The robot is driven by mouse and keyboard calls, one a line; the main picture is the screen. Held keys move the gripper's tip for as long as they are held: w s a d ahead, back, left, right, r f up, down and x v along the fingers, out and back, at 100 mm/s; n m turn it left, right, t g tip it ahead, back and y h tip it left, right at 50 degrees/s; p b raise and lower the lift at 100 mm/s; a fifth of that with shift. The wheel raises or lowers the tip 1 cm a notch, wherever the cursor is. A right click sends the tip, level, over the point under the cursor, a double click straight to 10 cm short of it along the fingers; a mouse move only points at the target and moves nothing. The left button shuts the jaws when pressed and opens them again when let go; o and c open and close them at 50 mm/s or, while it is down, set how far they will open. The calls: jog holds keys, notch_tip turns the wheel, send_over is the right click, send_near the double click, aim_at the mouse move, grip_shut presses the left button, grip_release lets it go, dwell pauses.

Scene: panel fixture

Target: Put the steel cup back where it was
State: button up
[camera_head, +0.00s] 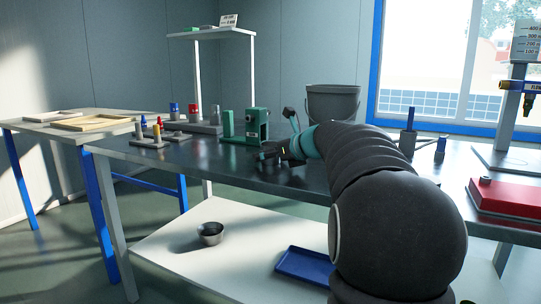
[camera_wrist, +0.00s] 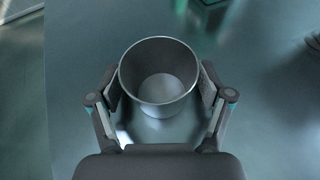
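A round, open-topped steel cup (camera_wrist: 160,108) fills the middle of the wrist view, its empty inside seen from above. My gripper (camera_wrist: 161,88) has one finger on each side of it, with the pads close against the wall near the rim, and appears shut on it. In the head view my gripper (camera_head: 270,154) is low over the dark tabletop (camera_head: 225,170); the cup cannot be made out there. Whether its base touches the table cannot be told.
A steel bowl (camera_head: 210,233) and a blue tray (camera_head: 307,265) are on the lower shelf (camera_head: 175,252). A green fixture (camera_head: 257,125) stands behind my gripper, a grey bucket (camera_head: 333,103) farther back. A peg block (camera_head: 150,141) is to the left. A red case (camera_head: 508,198) lies right.

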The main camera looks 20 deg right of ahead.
jog(key=shift+r, duration=0.2)
jog(key=p+v, duration=0.1)
jog(key=v, duration=1.1)
jog(key=shift+d+f, duration=0.1)
jog(key=s+a+f+n+g, duration=0.3)
jog(key=s+a+f+n, duration=0.3)
jog(key=a+n, duration=0.25)
jog(key=s+a+f+n+g, duration=0.2)
jog(key=s+a+f+n, duration=0.5)
jog(key=a, duration=0.3)
jog(key=s+a+f+n+g+h, duration=0.1)
jog(key=s+f+n, duration=0.4)
jog(key=s+n, duration=0.2)
jog(key=s+a+f+n+g+h, duration=0.1)
jog(key=s+f+n, duration=0.4)
jog(key=n, duration=0.5)
jog(key=shift+s+a+f+n+h, duration=0.35)
jog(key=shift+s+a+h, duration=0.45)
jog(key=shift+s, duration=0.3)
